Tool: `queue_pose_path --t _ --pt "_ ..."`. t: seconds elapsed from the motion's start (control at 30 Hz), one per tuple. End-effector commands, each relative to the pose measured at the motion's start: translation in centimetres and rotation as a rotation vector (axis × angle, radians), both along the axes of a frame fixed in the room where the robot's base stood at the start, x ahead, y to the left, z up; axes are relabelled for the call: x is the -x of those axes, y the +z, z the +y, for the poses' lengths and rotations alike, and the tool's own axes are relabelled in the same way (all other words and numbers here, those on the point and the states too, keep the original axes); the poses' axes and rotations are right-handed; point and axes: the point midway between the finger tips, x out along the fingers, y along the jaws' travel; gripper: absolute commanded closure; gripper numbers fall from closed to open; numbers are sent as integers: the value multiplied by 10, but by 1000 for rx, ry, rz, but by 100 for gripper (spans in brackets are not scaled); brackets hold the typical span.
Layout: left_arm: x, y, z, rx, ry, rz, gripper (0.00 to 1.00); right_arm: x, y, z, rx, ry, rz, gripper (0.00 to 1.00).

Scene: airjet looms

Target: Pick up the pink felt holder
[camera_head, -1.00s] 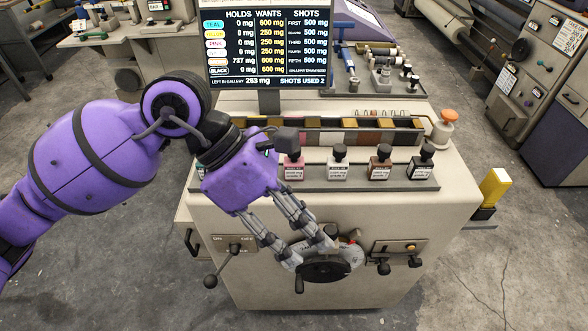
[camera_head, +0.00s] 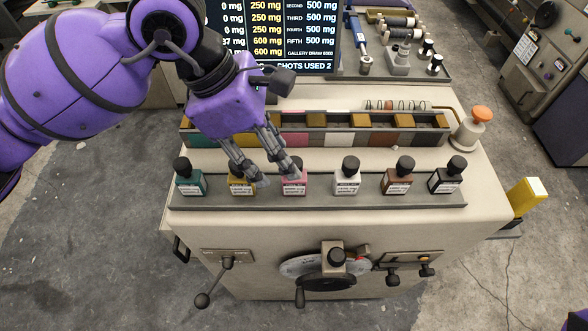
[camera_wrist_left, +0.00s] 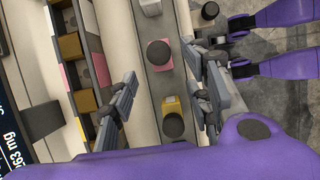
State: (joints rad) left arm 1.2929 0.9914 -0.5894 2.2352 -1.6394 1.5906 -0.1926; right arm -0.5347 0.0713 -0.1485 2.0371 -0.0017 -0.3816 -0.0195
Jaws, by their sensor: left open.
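In the head view a long tray (camera_head: 370,140) behind the bottles has coloured front panels with tan blocks above them. The pink panel (camera_head: 294,140) is just behind my left gripper (camera_head: 276,181); I cannot tell exactly which part is the pink felt holder. The pink panel also shows in the left wrist view (camera_wrist_left: 101,68), left of my fingers. My left gripper is open and empty, its fingertips pointing down by the pink-label bottle (camera_head: 294,176) and yellow-label bottle (camera_head: 241,180). In the left wrist view the spread fingers (camera_wrist_left: 165,93) flank the bottle row. My right gripper is not seen.
A teal bottle (camera_head: 190,178) stands left; white (camera_head: 347,176), brown (camera_head: 398,176) and black (camera_head: 447,176) bottles stand right. A screen (camera_head: 285,35) rises behind. A dial with a handle (camera_head: 326,277) and a lever (camera_head: 216,283) are on the front.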

Motion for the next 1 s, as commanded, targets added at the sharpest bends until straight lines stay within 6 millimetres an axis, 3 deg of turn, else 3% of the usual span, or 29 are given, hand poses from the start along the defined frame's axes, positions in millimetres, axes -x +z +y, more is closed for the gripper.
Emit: queue_pose_path --t 0.2,0.4,0.73,1.0 --pt "1 -24 -11 2 -1 3 55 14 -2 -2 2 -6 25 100" --pt "1 -51 -22 1 1 3 55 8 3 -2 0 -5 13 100" --pt "0 -59 -25 1 0 0 55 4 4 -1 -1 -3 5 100" --pt "0 -59 -25 1 0 0 90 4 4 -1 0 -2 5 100"
